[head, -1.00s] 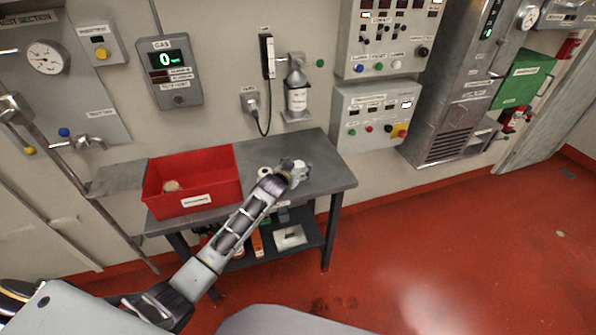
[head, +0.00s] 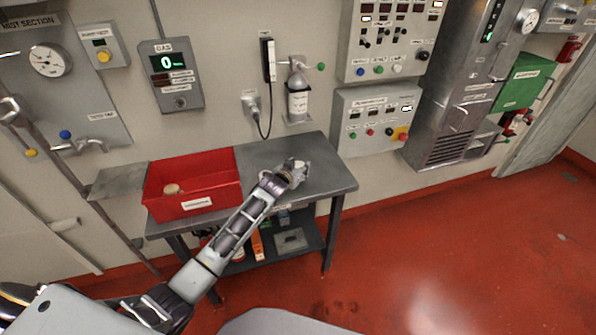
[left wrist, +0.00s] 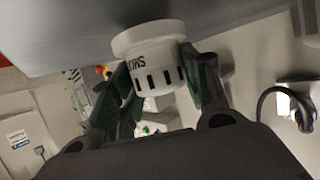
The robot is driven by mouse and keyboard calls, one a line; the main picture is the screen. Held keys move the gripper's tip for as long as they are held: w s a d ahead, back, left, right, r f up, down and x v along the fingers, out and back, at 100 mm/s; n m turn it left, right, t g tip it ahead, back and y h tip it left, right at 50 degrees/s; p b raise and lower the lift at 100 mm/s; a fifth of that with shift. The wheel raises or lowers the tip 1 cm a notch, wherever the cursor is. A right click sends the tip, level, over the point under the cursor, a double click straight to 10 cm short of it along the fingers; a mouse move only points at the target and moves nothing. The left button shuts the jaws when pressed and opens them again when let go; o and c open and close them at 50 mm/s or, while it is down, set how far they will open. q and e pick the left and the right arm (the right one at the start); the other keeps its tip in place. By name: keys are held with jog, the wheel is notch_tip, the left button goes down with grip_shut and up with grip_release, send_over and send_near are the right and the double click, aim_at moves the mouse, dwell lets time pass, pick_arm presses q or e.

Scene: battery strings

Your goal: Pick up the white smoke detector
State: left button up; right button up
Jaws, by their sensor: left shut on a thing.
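The white smoke detector (left wrist: 152,66) has dark slots and part of a printed label. In the left wrist view it is between the two green-padded fingers of my left gripper (left wrist: 158,85), which is shut on it. Its wide end shows against the grey table top (left wrist: 60,35); I cannot tell whether it still touches the table. In the head view my left gripper (head: 290,173) is over the right part of the table top (head: 325,180), and only a small white bit of the detector (head: 302,166) shows. My right gripper is not in view.
A red bin (head: 195,200) with a small pale round object (head: 172,188) inside stands on the table's left part. A bottle on a wall bracket (head: 298,95) and a black corded device (head: 268,60) are behind the table. The lower shelf holds several items.

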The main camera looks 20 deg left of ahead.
aim_at(298, 166)
pick_arm(q)
notch_tip(298, 166, up, 7)
jog(key=shift+r, duration=0.8)
